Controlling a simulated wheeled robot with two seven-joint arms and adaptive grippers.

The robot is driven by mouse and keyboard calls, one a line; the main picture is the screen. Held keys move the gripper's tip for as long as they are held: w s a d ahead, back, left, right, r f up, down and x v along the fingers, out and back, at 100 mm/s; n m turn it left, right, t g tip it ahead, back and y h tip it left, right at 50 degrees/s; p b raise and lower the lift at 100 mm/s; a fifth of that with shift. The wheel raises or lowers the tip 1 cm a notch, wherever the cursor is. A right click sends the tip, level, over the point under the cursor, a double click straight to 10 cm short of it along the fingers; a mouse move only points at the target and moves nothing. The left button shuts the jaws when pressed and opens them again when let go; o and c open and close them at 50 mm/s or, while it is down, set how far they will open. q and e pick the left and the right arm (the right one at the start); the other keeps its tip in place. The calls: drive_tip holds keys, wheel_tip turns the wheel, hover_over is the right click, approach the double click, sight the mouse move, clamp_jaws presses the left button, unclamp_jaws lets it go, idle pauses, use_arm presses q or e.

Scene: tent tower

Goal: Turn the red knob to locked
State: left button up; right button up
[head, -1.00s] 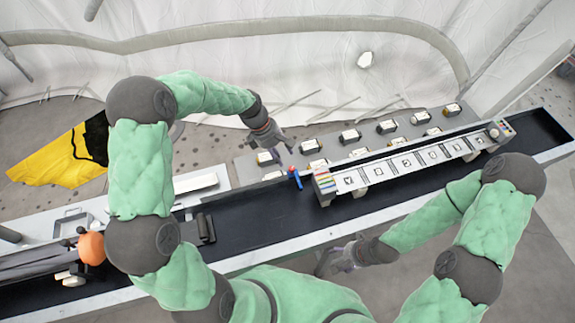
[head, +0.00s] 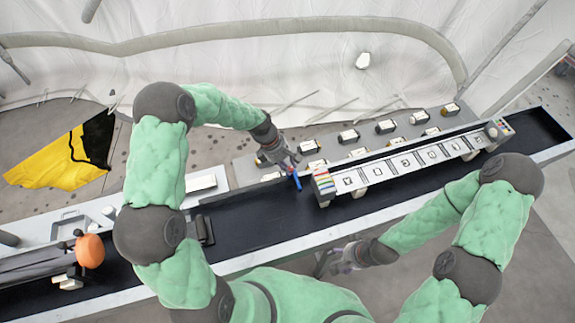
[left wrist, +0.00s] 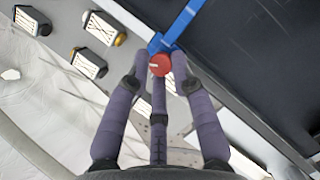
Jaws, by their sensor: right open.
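The red knob (head: 291,170) sits at the far edge of the black conveyor, above a blue lever-like part (head: 298,183). In the left wrist view the knob (left wrist: 160,65) is round and red with a pale line across its face. The fingertips of my left gripper (left wrist: 161,62) are around it, two at the sides and one below. I cannot tell whether they press on it. My left gripper (head: 288,163) also shows at the knob in the head view. My right gripper (head: 340,262) is open and empty at the near side of the conveyor.
A white rail with symbol tiles (head: 405,162) stands on the conveyor (head: 255,212), right of the knob. Several small boxes (head: 385,127) lie on a grey panel behind. An orange ball-like part (head: 90,251) is at far left. The conveyor's middle is bare.

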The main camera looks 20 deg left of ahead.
use_arm(q)
drive_tip(key=shift+s+f+m, duration=0.1)
drive_tip(key=shift+m, duration=0.3)
clamp_jaws()
drive_tip(key=shift+m+g+p, duration=0.3)
drive_tip(key=shift+m+g, duration=0.8)
drive_tip(key=shift+m, duration=1.2)
drive_tip(key=o, duration=0.9)
unclamp_jaws()
drive_tip(key=shift+w, duration=0.2)
drive_tip(key=shift+w+a+r+y, duration=0.15)
drive_tip(key=shift+r+y, duration=0.15)
drive_tip(key=shift+r, duration=0.1)
drive_tip(key=v, duration=1.1)
drive_tip(key=shift+a, duration=0.1)
